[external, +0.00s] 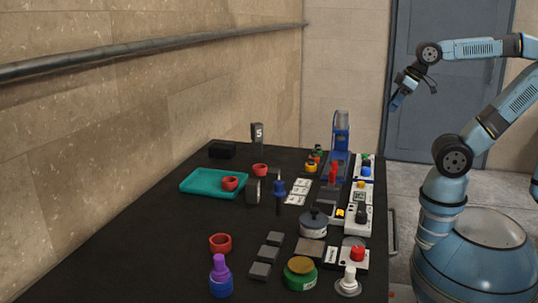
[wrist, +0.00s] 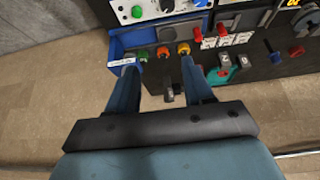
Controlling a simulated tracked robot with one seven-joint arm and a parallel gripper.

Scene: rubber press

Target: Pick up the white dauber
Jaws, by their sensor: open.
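A white knobbed piece (external: 348,281) stands upright on a round pale base at the near right corner of the black table in the external view. It is the clearest white upright piece that I see; I cannot tell for certain that it is the white dauber. My gripper (external: 396,102) is raised in the air beyond the table's far right side, well away from this piece. In the wrist view my gripper (wrist: 161,78) is open, with nothing between its fingers.
A teal tray (external: 190,185) with a red cup stands at the left of the table. A purple and blue bottle (external: 220,278), a green round tin (external: 300,274) and a grey round pot (external: 314,226) stand nearer. Control boxes line the right edge. A wall bounds the left.

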